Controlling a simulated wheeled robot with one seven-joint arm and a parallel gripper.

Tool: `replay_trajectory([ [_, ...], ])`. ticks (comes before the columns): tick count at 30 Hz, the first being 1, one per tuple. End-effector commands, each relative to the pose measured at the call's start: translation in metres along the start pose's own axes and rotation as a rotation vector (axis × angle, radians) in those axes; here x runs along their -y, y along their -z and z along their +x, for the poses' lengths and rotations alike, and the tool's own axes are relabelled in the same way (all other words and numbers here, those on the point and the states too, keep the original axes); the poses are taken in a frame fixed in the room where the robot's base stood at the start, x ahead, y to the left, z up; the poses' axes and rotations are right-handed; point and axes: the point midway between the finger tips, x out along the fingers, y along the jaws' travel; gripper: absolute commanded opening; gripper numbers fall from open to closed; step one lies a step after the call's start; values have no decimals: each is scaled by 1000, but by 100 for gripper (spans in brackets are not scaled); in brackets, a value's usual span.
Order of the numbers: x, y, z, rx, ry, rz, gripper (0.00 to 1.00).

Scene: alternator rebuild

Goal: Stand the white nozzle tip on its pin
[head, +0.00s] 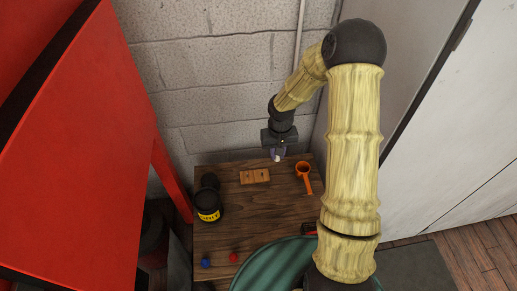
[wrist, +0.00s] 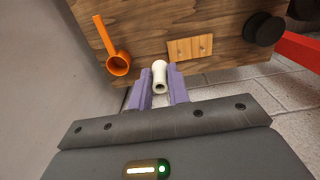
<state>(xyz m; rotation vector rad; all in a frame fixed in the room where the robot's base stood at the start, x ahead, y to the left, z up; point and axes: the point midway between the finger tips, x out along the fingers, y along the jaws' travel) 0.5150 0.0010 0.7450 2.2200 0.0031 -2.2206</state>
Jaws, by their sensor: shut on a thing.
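The white nozzle tip (wrist: 160,78) is held between the two purple fingers of my gripper (wrist: 161,90) in the wrist view. Its open round end faces the wrist camera. In the head view my gripper (head: 278,152) hangs over the table's far edge, with the white tip (head: 277,159) showing small at its fingers. A light wooden block (head: 255,176) lies on the table, left of and nearer than my gripper; it also shows in the wrist view (wrist: 189,48). Small marks show on its top, but I cannot tell whether they are pins or holes.
The wooden table (head: 240,233) carries an orange handled cup (head: 304,169) right of the block, a black can with a yellow label (head: 208,207) at left, and blue (head: 206,263) and red (head: 233,257) knobs in front. A green round thing (head: 275,270) covers the near edge.

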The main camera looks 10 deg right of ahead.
Motion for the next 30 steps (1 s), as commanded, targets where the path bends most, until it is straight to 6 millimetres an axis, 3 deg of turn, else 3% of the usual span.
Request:
replay_trajectory([
  [19,5,4,2,1,3,-14,0],
  [23,22,15,12,2,9,-71,0],
  [30,77,39,54,5,10,-259,0],
])
